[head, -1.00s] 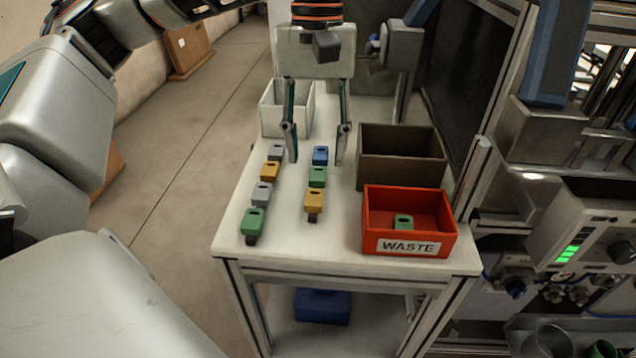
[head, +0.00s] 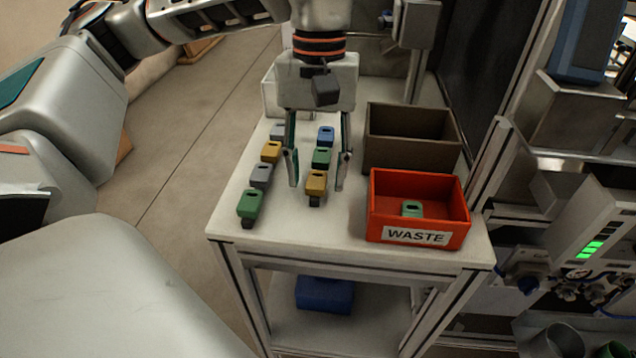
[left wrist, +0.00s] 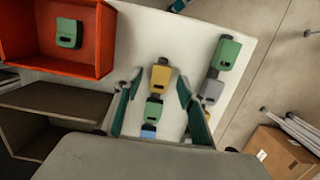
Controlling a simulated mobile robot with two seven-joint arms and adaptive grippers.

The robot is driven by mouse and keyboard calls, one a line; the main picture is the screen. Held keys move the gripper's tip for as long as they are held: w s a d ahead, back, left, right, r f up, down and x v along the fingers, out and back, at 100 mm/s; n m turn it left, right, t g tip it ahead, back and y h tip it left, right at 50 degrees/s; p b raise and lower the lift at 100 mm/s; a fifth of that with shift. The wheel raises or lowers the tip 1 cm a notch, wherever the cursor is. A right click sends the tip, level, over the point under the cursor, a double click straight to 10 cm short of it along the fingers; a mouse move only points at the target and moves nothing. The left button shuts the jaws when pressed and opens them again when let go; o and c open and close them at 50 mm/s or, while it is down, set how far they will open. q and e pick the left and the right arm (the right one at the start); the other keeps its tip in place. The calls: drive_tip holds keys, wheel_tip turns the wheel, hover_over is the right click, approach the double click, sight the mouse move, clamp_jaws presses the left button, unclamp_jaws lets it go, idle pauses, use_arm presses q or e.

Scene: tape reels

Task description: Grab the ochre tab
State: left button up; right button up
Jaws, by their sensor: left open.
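An ochre tab (head: 316,182) stands at the front of the right-hand row on the white table. My left gripper (head: 317,187) is open and points down, with one finger to each side of this tab. In the left wrist view the ochre tab (left wrist: 160,78) shows between the spread fingertips (left wrist: 158,84), and neither finger appears to touch it. How far the tips are above the table is hard to tell. A second ochre tab (head: 271,151) stands in the left-hand row. My right gripper is not in view.
Green (head: 321,157) and blue (head: 326,135) tabs stand behind the front ochre one. Grey (head: 261,175) and green (head: 250,204) tabs stand left. A red WASTE bin (head: 384,223) holding a green tab and a brown bin (head: 411,148) are at right.

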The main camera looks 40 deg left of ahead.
use_arm(q)
drive_tip(key=c, duration=0.8)
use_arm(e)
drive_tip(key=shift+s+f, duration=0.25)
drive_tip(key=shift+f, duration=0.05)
use_arm(q)
drive_tip(key=shift+r, duration=0.1)
